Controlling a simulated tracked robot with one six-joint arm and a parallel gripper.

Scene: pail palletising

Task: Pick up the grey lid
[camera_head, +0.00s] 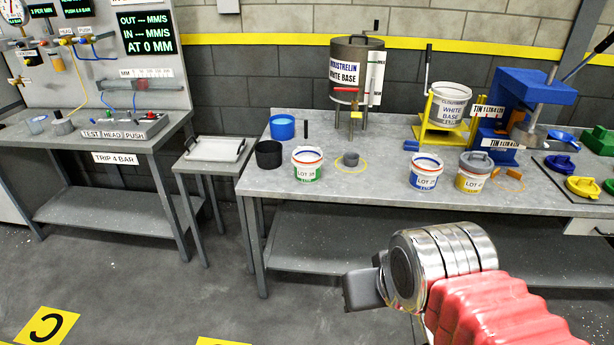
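A grey lid (476,160) with a raised grip appears to sit on top of the yellow-labelled pail (472,180), near the front of the long bench; I cannot tell if it is pressed down. My gripper (362,289) is in the lower middle, in front of the bench and well apart from the lid. Only a dark grey block of it shows beyond my silver wrist, so its opening is hidden. Nothing is visibly held.
The blue-labelled pail (424,172) stands just left of the yellow one, the green-labelled pail (307,164) farther left. Yellow (583,187) and blue (563,136) lids lie at right. A blue press (530,95) and a tilted white pail (450,103) stand behind.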

